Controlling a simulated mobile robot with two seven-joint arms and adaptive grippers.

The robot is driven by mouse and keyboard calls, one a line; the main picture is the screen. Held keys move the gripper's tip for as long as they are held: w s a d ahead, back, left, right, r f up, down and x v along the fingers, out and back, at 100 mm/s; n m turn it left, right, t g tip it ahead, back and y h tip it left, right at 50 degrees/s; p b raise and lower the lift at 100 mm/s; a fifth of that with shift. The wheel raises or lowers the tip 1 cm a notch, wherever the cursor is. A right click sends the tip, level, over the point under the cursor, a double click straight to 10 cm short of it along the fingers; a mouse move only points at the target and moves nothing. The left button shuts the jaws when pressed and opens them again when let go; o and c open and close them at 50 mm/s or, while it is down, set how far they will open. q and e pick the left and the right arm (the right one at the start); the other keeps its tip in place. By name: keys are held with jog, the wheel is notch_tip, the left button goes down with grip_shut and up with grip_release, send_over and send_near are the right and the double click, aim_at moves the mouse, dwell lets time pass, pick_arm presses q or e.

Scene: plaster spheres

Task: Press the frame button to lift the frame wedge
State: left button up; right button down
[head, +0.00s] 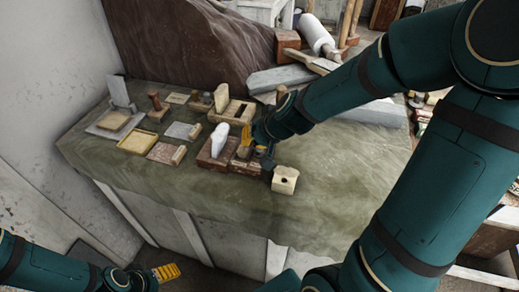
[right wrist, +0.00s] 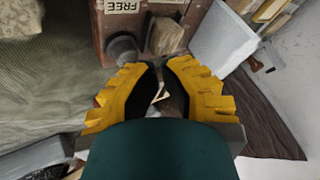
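My right gripper (head: 262,143) is over a reddish-brown block (head: 244,165) near the front of the stone-topped table. In the right wrist view its yellow fingers (right wrist: 160,72) nearly meet at the tips, with nothing clearly held. Ahead of them, a brown box (right wrist: 105,27) carries a label that looks like FREE (right wrist: 123,6). A grey round button-like piece (right wrist: 123,48) and a wooden wedge-like block (right wrist: 165,36) are beside the label. I cannot read a frame label, and contact is hidden. My left gripper (head: 166,272) is low at the lower left, away from the table; its opening is unclear.
A white upright piece on a brown base (head: 205,162) stands just left of the right gripper. A cream block with a dark hole (head: 285,180) is to the right. A yellow tray (head: 137,142) and several small blocks lie further left.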

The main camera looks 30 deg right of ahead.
jog(key=shift+f+b, duration=0.5)
jog(key=shift+b, duration=0.05)
dwell(0.7)
jog(key=shift+s+f+b, duration=0.3)
jog(key=shift+f, duration=0.2)
dwell(0.5)
jog(key=shift+w+r+p, duration=0.1)
jog(key=shift+r+p, duration=0.5)
jog(key=shift+p, duration=0.1)
jog(key=shift+r, duration=0.35)
jog(key=shift+w+r, duration=0.1)
jog(key=shift+r, duration=0.1)
notch_tip(320, 180, up, 5)
jog(key=p, duration=0.5)
